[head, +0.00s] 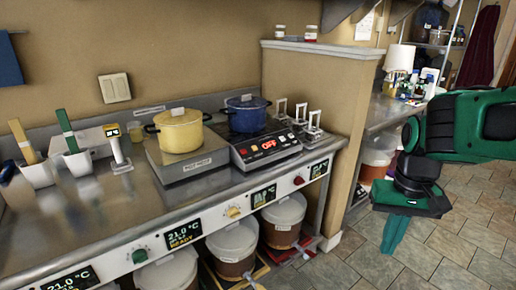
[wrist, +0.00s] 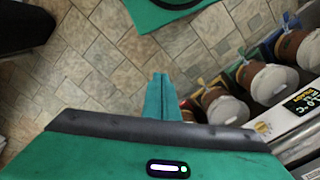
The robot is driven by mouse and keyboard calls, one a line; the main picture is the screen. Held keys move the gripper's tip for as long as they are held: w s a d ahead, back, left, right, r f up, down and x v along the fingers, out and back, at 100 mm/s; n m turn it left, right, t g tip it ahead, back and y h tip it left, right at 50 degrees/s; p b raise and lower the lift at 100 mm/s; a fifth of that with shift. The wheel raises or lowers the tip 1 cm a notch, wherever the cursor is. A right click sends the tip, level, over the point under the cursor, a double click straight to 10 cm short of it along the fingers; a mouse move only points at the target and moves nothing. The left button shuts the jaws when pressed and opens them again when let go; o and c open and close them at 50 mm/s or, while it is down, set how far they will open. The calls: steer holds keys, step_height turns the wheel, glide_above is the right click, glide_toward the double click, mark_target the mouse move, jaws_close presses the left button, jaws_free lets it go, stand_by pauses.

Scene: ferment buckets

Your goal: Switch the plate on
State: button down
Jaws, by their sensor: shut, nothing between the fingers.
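The hot plate (head: 266,150) stands on the steel counter at the middle of the head view. Its sloped front panel has a red lit display (head: 269,144) that appears to read OFF, with small buttons beside it. A blue lidded pot (head: 246,114) sits on the plate's rear. My gripper (head: 393,236) is at the right of the head view, over the tiled floor, pointing down. It is well apart from the plate. Its green fingers (wrist: 158,95) are shut and empty in the wrist view. The plate does not show in the wrist view.
A yellow pot (head: 179,131) sits on a steel block left of the plate. Small metal stands (head: 312,124) are right of it. Lidded buckets (head: 284,222) stand below the counter. The floor (head: 450,255) is clear.

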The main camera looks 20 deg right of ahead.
steer(key=n+t+y, duration=0.3)
steer(key=t+y, duration=0.1)
steer(key=t, duration=0.7)
glide_toward(244, 152)
steer(key=s+d+r, duration=0.2)
steer(key=s+d, duration=0.2)
steer(key=s, duration=0.2)
steer(key=w+a+r+t+y, duration=0.1)
steer(key=w+a+r+t, duration=0.2)
steer(key=w, duration=0.4)
steer(key=shift+a+r+y, duration=0.4)
steer(key=shift+a, duration=0.25)
steer(key=shift+w+a+f, duration=0.25)
steer(key=shift+w+f, duration=0.4)
steer(key=shift+f, duration=0.65)
steer(key=shift+w+a+f, duration=0.25)
steer(key=shift+w+f, duration=0.4)
steer(key=shift+f, duration=0.6)
steer(key=shift+w+a+f, duration=0.2)
steer(key=shift+w+f, duration=0.45)
steer(key=shift+f, duration=0.65)
steer(key=shift+f, duration=0.1)
steer(key=shift+w+f, duration=0.2)
steer(key=shift+w, duration=0.05)
